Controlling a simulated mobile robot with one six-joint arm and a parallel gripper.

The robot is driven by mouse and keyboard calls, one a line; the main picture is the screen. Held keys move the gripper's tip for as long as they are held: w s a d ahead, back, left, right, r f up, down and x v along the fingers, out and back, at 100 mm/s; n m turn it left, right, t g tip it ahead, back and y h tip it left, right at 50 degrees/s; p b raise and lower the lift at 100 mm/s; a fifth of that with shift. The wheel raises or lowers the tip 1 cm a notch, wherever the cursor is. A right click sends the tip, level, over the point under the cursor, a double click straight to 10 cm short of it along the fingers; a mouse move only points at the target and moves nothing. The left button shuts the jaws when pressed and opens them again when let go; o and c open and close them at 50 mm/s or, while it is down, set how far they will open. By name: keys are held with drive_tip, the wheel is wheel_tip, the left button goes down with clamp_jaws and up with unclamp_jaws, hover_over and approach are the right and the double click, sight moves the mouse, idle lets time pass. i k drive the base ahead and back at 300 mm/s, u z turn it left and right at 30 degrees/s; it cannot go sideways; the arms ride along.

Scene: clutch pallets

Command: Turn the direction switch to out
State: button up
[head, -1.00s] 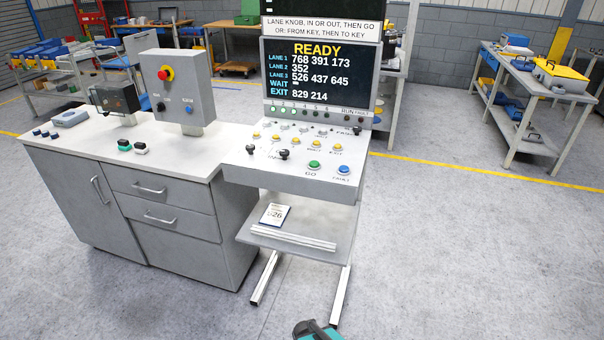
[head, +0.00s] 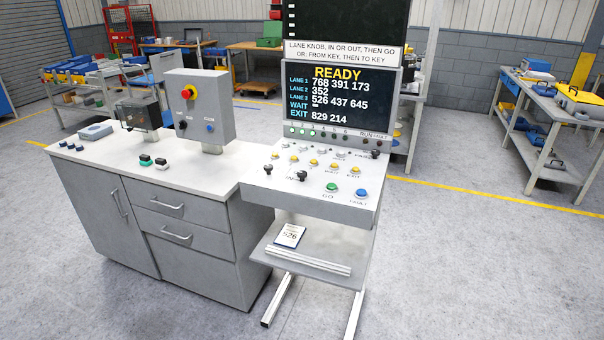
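The control console (head: 352,207) stands in the middle, with a sloped light grey panel. Black knobs stand on it: one at the left (head: 268,168), one near the middle front (head: 302,175) and one at the back right (head: 375,154). Small lettering sits beside the middle knob, but I cannot read it surely, nor tell which knob is the direction switch or where it points. A green GO button (head: 332,188) and a blue button (head: 361,194) are at the panel's front right. The screen (head: 338,95) reads READY. My gripper is not in view.
A grey cabinet (head: 190,235) with a worktop adjoins the console on the left; a box with a red emergency button (head: 189,92) stands on it. A shelf (head: 325,250) under the panel carries a card. The floor in front and right is clear.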

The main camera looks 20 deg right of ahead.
sight(301, 175)
drive_tip(key=z, duration=0.15)
drive_tip(key=k, duration=0.55)
drive_tip(key=u, duration=1.35)
drive_tip(key=i, duration=0.55)
drive_tip(key=z, duration=0.45)
